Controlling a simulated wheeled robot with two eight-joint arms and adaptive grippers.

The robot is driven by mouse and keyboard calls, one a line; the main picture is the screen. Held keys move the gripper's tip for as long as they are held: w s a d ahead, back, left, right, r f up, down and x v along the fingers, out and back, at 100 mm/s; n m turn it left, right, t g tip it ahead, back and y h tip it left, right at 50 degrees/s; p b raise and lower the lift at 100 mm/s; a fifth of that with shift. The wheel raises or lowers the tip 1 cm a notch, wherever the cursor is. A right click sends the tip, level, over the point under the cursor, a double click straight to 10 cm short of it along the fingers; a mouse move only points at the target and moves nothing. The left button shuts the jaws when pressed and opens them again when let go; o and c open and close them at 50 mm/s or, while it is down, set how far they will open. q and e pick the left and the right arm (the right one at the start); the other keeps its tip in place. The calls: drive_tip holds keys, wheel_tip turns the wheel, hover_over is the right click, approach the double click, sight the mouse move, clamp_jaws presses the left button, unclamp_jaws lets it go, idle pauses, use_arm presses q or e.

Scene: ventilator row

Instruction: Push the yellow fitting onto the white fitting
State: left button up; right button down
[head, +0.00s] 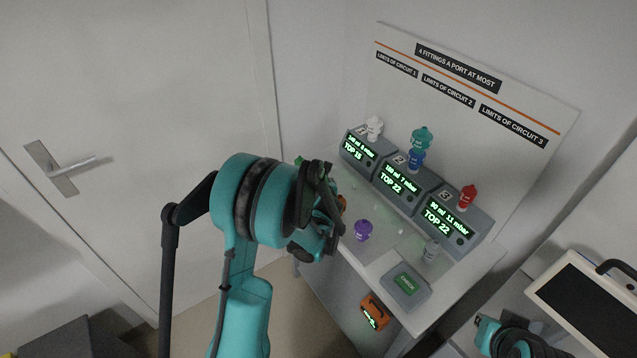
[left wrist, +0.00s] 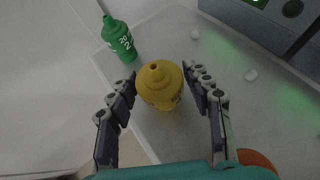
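The yellow fitting (left wrist: 160,85) stands on the table between the fingers of my left gripper (left wrist: 163,100) in the left wrist view. The fingers are apart, with a gap at the left; whether the right one touches is hard to tell. In the head view my left gripper (head: 328,215) is over the table's left end and hides the yellow fitting. The white fitting (head: 374,127) sits on top of ventilator 1 (head: 360,152), at the back left of the row.
A green fitting (left wrist: 118,38) stands beside the yellow one. Ventilator 2 (head: 395,183) carries blue and teal fittings (head: 420,139); ventilator 3 (head: 440,218) carries a red one (head: 467,196).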

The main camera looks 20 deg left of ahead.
sight(318, 176)
use_arm(q)
clamp_jaws()
drive_tip(key=shift+r, duration=0.1)
drive_tip(key=shift+r+p, duration=0.95)
drive_tip(key=shift+r, duration=0.5)
